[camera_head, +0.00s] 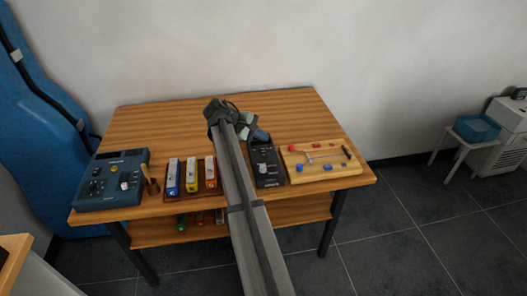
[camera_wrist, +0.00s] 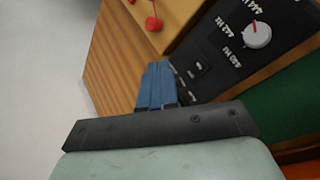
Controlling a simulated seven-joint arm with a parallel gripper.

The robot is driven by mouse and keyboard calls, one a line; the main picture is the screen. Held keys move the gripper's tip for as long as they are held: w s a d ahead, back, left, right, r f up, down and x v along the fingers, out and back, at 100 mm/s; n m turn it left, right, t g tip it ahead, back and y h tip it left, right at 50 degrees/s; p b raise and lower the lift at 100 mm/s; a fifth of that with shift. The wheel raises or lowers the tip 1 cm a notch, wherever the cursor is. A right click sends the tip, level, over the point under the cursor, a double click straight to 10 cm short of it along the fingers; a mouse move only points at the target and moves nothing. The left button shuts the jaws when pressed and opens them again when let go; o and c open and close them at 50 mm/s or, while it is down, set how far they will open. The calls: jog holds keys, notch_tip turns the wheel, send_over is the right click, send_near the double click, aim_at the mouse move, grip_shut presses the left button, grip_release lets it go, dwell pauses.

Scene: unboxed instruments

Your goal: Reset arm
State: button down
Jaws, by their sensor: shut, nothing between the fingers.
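My arm reaches over the wooden table (camera_head: 285,107), and my gripper (camera_head: 261,136) is above it, near the black control box (camera_head: 266,168). In the wrist view my gripper's blue fingers (camera_wrist: 156,84) are together with nothing between them. The black box with its white knob also shows there (camera_wrist: 215,45), just beyond the fingers; I cannot tell whether they touch it.
A wooden board (camera_head: 325,169) with red and blue parts lies right of the black box. Left of my arm are a tray with blue, yellow and orange units (camera_head: 191,176) and a blue control box (camera_head: 112,180). The table's back strip is mostly clear.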

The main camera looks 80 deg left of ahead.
jog(key=shift+d+r, duration=0.1)
jog(key=shift+r, duration=0.45)
